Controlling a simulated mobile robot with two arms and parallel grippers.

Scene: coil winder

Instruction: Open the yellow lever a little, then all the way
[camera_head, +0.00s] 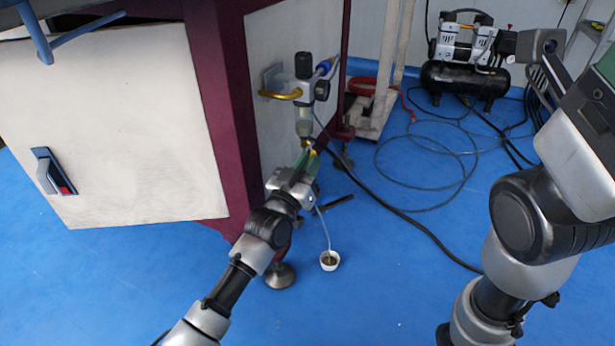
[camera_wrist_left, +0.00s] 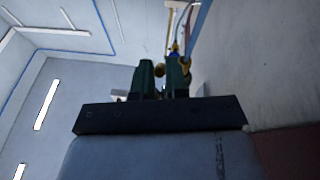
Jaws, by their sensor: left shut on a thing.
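The yellow lever (camera_head: 311,143) is small and sits at the bottom of the air filter unit (camera_head: 304,95) on the side of the maroon and white machine. My left gripper (camera_head: 307,158), with green fingers, reaches up to it from below and is shut on it. In the left wrist view the two green fingers (camera_wrist_left: 161,78) stand close together with yellow parts between and beside them. The fingers hide much of the lever, so its angle is hard to tell. My right arm is at the right edge; only part of its gripper shows, with a green piece at the border.
A thin clear tube hangs down toward a small white cup (camera_head: 329,261) on the blue floor. A black hose (camera_head: 400,215) runs across the floor to the right. A compressor (camera_head: 465,65) stands at the back. The machine's white door (camera_head: 110,120) is at the left.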

